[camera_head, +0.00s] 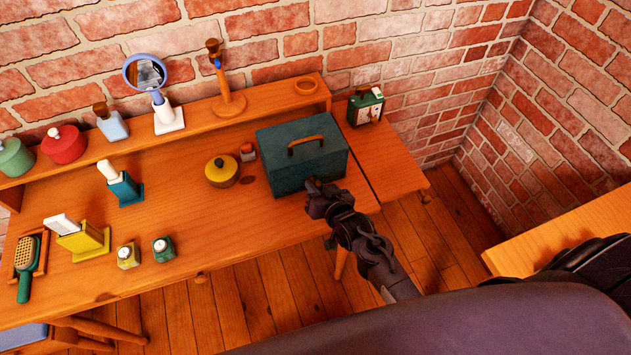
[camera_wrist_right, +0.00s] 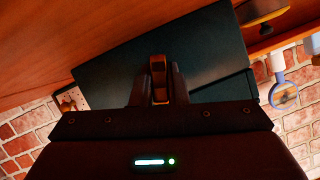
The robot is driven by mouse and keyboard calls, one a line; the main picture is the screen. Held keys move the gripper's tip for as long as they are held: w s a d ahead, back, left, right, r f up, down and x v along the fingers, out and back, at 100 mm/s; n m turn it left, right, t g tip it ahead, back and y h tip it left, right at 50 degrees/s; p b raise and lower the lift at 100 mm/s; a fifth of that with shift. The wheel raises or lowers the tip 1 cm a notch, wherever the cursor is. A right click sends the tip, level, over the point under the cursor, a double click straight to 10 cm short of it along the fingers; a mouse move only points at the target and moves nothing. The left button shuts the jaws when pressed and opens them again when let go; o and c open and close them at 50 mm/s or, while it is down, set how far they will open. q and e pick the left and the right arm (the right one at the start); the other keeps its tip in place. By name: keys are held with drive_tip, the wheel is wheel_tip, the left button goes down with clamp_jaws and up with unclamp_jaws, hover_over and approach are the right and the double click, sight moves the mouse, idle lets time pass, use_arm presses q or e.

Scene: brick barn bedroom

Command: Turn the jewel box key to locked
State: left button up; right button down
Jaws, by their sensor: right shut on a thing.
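The jewel box (camera_head: 296,165) is a dark teal box with an orange-brown arched handle on its lid, standing at the right end of the wooden dressing table. My right gripper (camera_head: 314,187) is at the front face of the box. In the right wrist view the gripper (camera_wrist_right: 159,85) is shut on a small orange-brown key (camera_wrist_right: 158,66), in front of the dark box face (camera_wrist_right: 205,55). The key's turn angle against the lock is hard to tell, and the lock itself is hidden. My left gripper is not in view.
A yellow round pot (camera_head: 221,173) and a small red-topped bottle (camera_head: 248,152) stand left of the box. A green clock-like item (camera_head: 366,107) stands behind right. A back shelf (camera_head: 270,101) holds a mirror (camera_head: 147,72) and a stand. The table's front middle is clear.

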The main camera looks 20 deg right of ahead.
drive_tip(key=shift+d+n+h+p, duration=0.15)
drive_tip(key=shift+n+h+p, duration=0.45)
drive_tip(key=shift+n+h, duration=0.25)
drive_tip(key=shift+r+n+h+p, duration=0.1)
drive_tip(key=shift+n+h+p, duration=0.4)
drive_tip(key=shift+n, duration=0.45)
drive_tip(key=c, duration=2.2)
unclamp_jaws()
drive_tip(key=shift+n+h, duration=0.65)
drive_tip(key=shift+n, duration=0.15)
drive_tip(key=c, duration=2.1)
unclamp_jaws()
drive_tip(key=shift+a+n+h, duration=0.2)
drive_tip(key=shift+n+h, duration=0.2)
drive_tip(key=shift+n, duration=0.3)
drive_tip(key=shift+o, duration=0.2)
drive_tip(key=shift+s+n, duration=0.15)
drive_tip(key=shift+n, duration=0.15)
drive_tip(key=o, duration=1)
drive_tip(key=shift+a, duration=0.1)
drive_tip(key=shift+c, duration=0.2)
drive_tip(key=shift+t, duration=0.3)
